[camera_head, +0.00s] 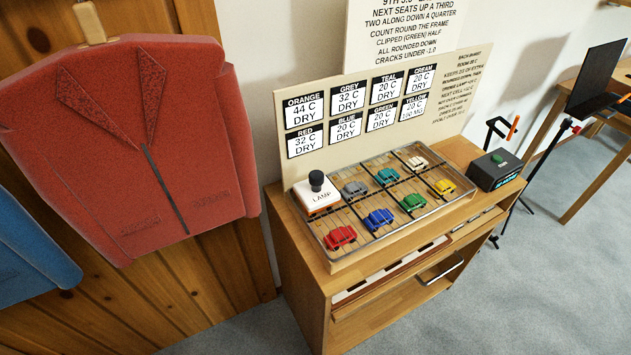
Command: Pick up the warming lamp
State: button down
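The warming lamp (320,198) is a small white block with an orange lower edge, a black knob on top and the word LAMP on its front. It sits at the back left cell of a metal-framed tray (385,244) on a wooden cabinet. Whatever lies under the lamp is hidden. My gripper is not in view.
Small coloured cars, including a red car (341,237) and a blue car (379,219), sit in the tray's other cells. A label board (297,163) stands behind. A black box (495,170) is at right. A red jacket (140,140) hangs at left.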

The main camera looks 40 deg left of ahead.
aim_at(317, 193)
jog(key=u, duration=0.2)
jog(key=i, duration=0.2)
jog(key=u, duration=2.65)
jog(key=k, duration=0.5)
jog(key=z, duration=0.6)
jog(key=i, duration=0.65)
jog(key=u, duration=0.1)
jog(key=k, duration=0.3)
jog(key=z, duration=0.05)
